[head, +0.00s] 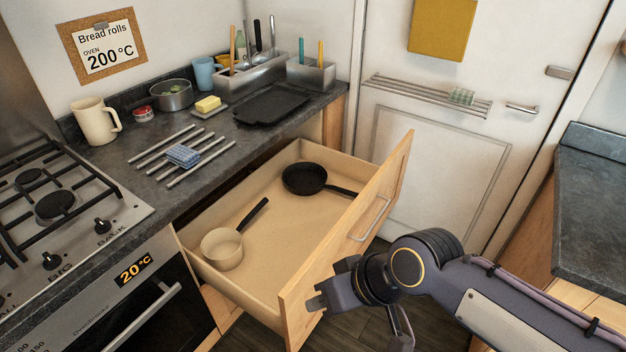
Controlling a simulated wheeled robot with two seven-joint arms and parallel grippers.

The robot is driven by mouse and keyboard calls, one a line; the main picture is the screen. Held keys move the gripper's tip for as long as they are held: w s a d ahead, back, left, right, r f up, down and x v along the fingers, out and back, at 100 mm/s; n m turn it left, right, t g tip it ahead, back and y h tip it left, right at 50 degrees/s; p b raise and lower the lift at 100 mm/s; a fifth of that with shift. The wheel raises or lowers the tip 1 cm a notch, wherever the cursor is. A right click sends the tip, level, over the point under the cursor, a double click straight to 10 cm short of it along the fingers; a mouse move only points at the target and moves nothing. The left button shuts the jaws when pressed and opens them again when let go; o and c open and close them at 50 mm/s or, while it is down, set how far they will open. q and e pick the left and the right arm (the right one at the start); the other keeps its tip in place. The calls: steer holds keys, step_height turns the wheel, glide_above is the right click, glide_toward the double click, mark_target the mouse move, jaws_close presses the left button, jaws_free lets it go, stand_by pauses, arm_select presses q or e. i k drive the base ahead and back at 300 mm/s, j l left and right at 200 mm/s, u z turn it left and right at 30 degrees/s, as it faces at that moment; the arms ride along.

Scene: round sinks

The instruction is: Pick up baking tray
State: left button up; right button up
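The black baking tray (271,105) lies flat on the dark counter at the back, in front of the metal utensil holders. My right gripper (357,318) is in the lower middle, outside the open drawer's front panel and well apart from the tray. Its fingers are spread, one near the drawer front and one pointing down, with nothing visible between them. My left gripper is not in view.
The open drawer (300,278) juts out below the counter, holding a black frying pan (305,179) and a cream saucepan (222,248). A metal rack (201,165) with a blue cloth, butter (208,104) and a pot (172,94) are left of the tray.

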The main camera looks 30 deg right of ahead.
mark_target(271, 107)
steer(key=z, duration=1.6)
steer(key=u, duration=0.9)
steer(key=i+l+u, duration=0.1)
steer(key=l+u, duration=0.15)
steer(key=u, duration=0.15)
steer(key=i+l+u, duration=0.1)
steer(key=l+u, duration=0.2)
steer(key=u, duration=0.15)
steer(key=l+u, duration=0.6)
steer(key=u, duration=0.2)
steer(key=k+l, duration=0.1)
steer(key=l, duration=0.5)
